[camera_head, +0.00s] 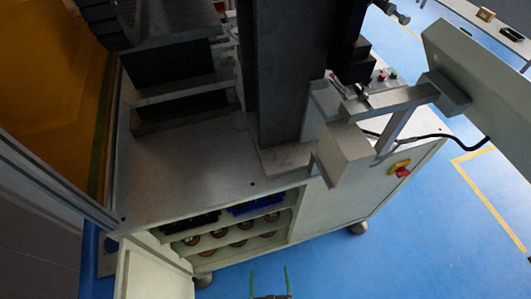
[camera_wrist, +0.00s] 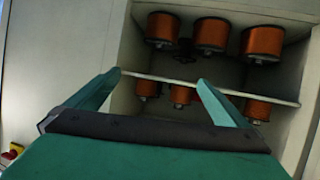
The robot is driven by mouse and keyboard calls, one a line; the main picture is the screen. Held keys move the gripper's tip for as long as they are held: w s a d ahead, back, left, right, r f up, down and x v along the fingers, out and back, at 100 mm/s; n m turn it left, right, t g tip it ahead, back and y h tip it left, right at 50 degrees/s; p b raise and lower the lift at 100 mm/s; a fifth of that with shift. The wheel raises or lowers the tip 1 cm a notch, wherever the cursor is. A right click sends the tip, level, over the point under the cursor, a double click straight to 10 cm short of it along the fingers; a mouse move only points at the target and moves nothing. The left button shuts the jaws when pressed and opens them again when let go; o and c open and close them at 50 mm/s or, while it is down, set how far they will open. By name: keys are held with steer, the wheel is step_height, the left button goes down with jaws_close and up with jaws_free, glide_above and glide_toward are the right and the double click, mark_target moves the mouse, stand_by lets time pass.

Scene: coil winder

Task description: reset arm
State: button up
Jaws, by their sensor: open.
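My gripper (camera_head: 269,270) shows at the bottom of the head view, over the blue floor in front of the machine cabinet. Its two green fingers are spread apart with nothing between them. In the wrist view my gripper (camera_wrist: 159,76) is also open and empty, facing the open shelf compartment. Copper-coloured coils (camera_wrist: 211,35) stand in two rows there, on either side of a shelf board (camera_wrist: 165,80). The fingertips overlap the board's edge in this picture; I cannot tell their exact distance from it. The coils (camera_head: 218,233) also show in the cabinet in the head view.
The cabinet door (camera_head: 155,272) stands open at the lower left. Blue bins (camera_head: 253,207) sit on the upper shelf. A red emergency button (camera_head: 402,171) is on the cabinet front. A grey monitor arm (camera_head: 405,97) juts out at the right. Blue floor (camera_head: 400,255) is clear at the lower right.

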steer(key=s+r, duration=0.3)
steer(key=r, duration=1)
steer(key=s+a+r+t, duration=0.1)
steer(key=s+r, duration=0.2)
steer(key=r, duration=1.1)
steer(key=s+r+m+t+h, duration=0.1)
steer(key=s+r, duration=0.2)
steer(key=r, duration=1.1)
steer(key=shift+s+a, duration=0.15)
steer(key=shift+a, duration=0.05)
